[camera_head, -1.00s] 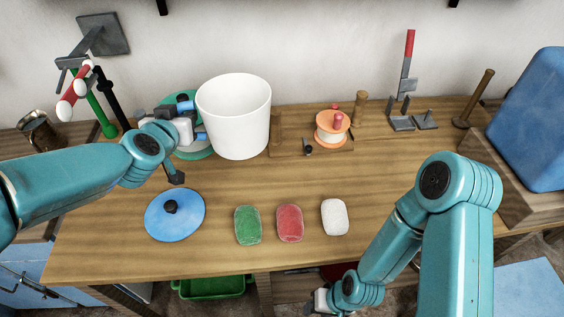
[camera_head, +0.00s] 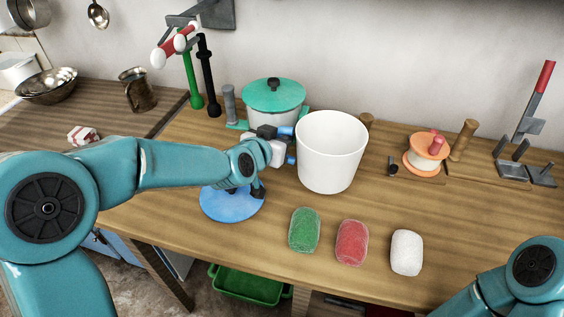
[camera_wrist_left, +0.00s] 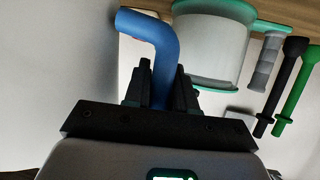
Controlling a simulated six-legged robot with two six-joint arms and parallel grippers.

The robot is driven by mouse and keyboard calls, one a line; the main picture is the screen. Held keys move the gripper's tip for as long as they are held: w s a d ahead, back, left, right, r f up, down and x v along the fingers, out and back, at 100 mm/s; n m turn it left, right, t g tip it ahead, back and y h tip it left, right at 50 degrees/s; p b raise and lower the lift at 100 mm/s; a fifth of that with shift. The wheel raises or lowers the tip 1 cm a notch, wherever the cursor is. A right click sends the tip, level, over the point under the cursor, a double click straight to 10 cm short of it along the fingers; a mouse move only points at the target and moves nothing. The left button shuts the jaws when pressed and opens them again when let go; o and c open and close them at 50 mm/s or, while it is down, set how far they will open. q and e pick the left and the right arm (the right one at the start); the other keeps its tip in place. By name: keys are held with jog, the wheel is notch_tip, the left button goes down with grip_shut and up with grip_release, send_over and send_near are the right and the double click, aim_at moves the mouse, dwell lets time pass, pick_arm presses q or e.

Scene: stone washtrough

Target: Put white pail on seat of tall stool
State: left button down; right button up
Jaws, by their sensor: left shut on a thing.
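The white pail (camera_head: 331,155) is upright over the wooden bench, right of the green-lidded pot, with its open top facing up. I cannot tell whether its bottom touches the bench. My left gripper (camera_head: 280,147) is at the pail's left side. In the left wrist view its fingers (camera_wrist_left: 158,92) are shut on a bent blue handle (camera_wrist_left: 152,32), and blue parts show beside the pail in the head view. My right gripper is out of view; only part of my right arm shows at the lower right. I see no tall stool in these views.
Green (camera_head: 304,230), red (camera_head: 352,242) and white (camera_head: 406,252) blocks lie in front of the pail. A blue lid (camera_head: 230,205) lies under my left forearm. The green-lidded pot (camera_head: 274,97) stands behind the gripper. An orange spool (camera_head: 426,153) stands to the right.

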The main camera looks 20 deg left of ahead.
pick_arm(q)
notch_tip(320, 180, down, 4)
jog(key=shift+f+b, duration=0.2)
jog(key=shift+b, duration=0.35)
jog(key=shift+w+f, duration=0.2)
jog(key=shift+f, duration=0.1)
jog(key=shift+s, duration=0.15)
jog(key=shift+f, duration=0.1)
jog(key=c, duration=0.9)
grip_release()
